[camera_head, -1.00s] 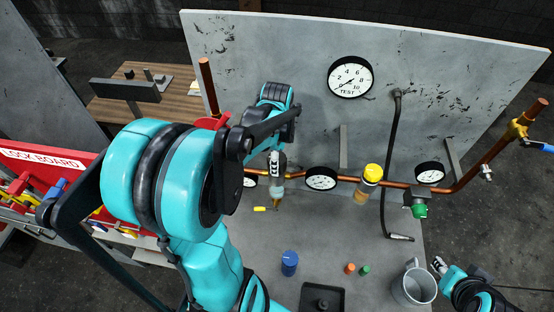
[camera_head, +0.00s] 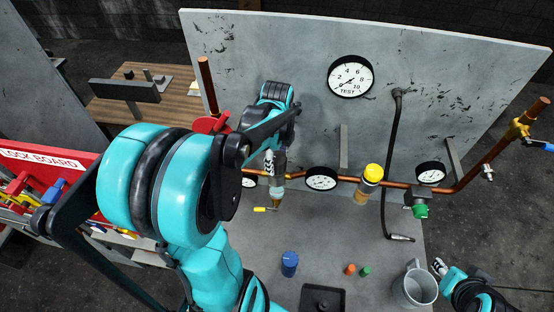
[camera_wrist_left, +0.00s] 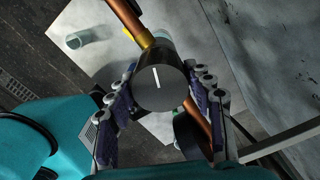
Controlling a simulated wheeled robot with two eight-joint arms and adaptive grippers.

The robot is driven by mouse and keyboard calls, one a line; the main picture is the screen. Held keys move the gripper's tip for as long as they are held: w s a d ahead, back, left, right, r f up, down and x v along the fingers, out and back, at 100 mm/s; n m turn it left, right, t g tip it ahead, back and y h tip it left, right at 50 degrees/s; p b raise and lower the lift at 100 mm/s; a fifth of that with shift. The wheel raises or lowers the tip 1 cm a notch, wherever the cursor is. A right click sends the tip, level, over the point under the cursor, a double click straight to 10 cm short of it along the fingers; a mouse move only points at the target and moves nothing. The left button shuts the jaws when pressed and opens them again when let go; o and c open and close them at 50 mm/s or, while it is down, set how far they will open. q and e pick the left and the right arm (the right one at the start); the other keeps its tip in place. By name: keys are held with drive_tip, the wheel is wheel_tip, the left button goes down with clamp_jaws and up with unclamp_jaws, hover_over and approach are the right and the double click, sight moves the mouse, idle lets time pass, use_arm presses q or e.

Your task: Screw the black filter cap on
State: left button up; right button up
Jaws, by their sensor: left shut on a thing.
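The black filter cap (camera_wrist_left: 160,88), dark and round with a white line across its top, sits between the two fingers of my left gripper (camera_wrist_left: 165,96) in the left wrist view. The gripper is shut on it, over the copper pipe (camera_wrist_left: 128,14). In the head view my left gripper (camera_head: 272,163) points down at the filter (camera_head: 276,197), a grey body with a brass lower end on the pipe. The cap is hard to make out there, and the wrist view hides its seat. My right gripper (camera_head: 440,267) is at the lower right, too small to read.
The pipe carries small gauges (camera_head: 321,179), a yellow-capped fitting (camera_head: 371,176) and a green-ended valve (camera_head: 420,209). A blue cylinder (camera_head: 289,263), a black tray (camera_head: 322,300), small orange and green pieces and a grey mug (camera_head: 414,288) stand on the bench. A panel rises behind.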

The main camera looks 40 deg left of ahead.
use_arm(q)
drive_tip(key=shift+m, duration=0.9)
drive_tip(key=shift+m, duration=1.1)
drive_tip(key=shift+m+b, duration=0.35)
drive_tip(key=shift+m, duration=0.75)
drive_tip(key=shift+m, duration=1.1)
